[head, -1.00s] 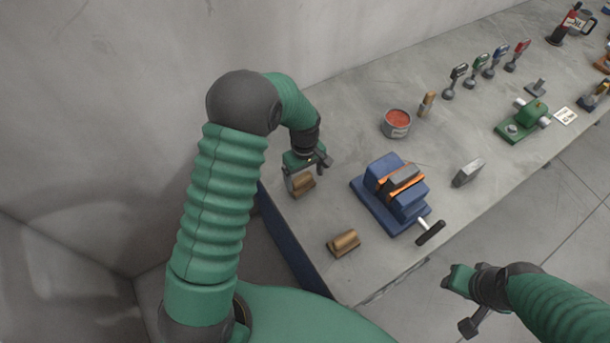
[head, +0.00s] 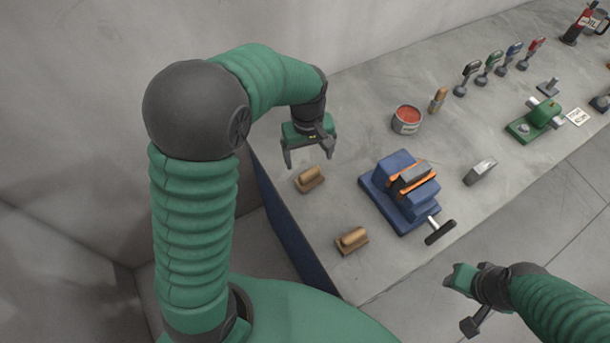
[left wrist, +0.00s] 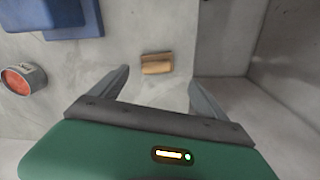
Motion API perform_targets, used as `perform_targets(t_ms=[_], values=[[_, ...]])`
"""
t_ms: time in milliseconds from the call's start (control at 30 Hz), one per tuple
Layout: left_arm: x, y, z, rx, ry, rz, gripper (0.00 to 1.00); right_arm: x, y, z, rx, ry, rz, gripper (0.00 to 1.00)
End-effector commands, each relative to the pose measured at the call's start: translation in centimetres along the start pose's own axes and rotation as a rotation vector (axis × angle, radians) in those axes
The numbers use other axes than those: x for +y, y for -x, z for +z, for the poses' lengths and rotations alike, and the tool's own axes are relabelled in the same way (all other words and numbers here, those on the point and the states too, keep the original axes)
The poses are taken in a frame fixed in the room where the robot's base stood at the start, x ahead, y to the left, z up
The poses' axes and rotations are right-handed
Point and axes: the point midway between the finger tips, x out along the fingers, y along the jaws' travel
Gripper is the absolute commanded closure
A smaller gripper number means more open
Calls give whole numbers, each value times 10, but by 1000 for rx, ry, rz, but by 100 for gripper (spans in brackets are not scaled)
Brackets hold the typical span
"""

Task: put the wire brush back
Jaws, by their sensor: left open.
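Two similar tan wooden brush-like blocks lie on the grey bench; I cannot tell from their tops which one is the wire brush. The far block (head: 310,179) lies near the bench's left edge, and the near block (head: 352,240) lies close to the front left corner. My left gripper (head: 309,162) is open and empty above the far block, apart from it. In the left wrist view a tan block (left wrist: 157,65) lies on the bench beyond the spread fingers. My right gripper (head: 463,281) is off the bench's front edge at lower right; its jaws are unclear.
A blue vise (head: 387,208) clamps a grey piece right of the blocks. A tin with red contents (head: 407,119), a tan-handled tool (head: 438,100) and a grey metal block (head: 481,171) stand around it. Several coloured-top tools and a green machine (head: 536,119) are farther right.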

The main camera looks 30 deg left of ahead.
Motion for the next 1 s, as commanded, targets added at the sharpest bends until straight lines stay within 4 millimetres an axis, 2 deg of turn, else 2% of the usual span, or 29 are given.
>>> perform_targets(t_ms=[33, 100, 200, 300, 400, 1000], values=[[-9, 1, 24, 25, -135, 19, 15, 0, 0, 0, 0, 0, 0, 64], [-22, -3, 56, 71, -346, 44, 15, 0, 0, 0, 0, 0, 0, 64], [-42, -9, 93, 131, -600, 64, 15, 0, 0, 0, 0, 0, 0, 64], [-53, -13, 114, 167, -747, 70, 15, 0, 0, 0, 0, 0, 0, 64], [-56, -15, 118, 176, -788, 71, 15, 0, 0, 0, 0, 0, 0, 64], [-57, -16, 117, 171, -782, 70, 15, 0, 0, 0, 0, 0, 0, 64]])
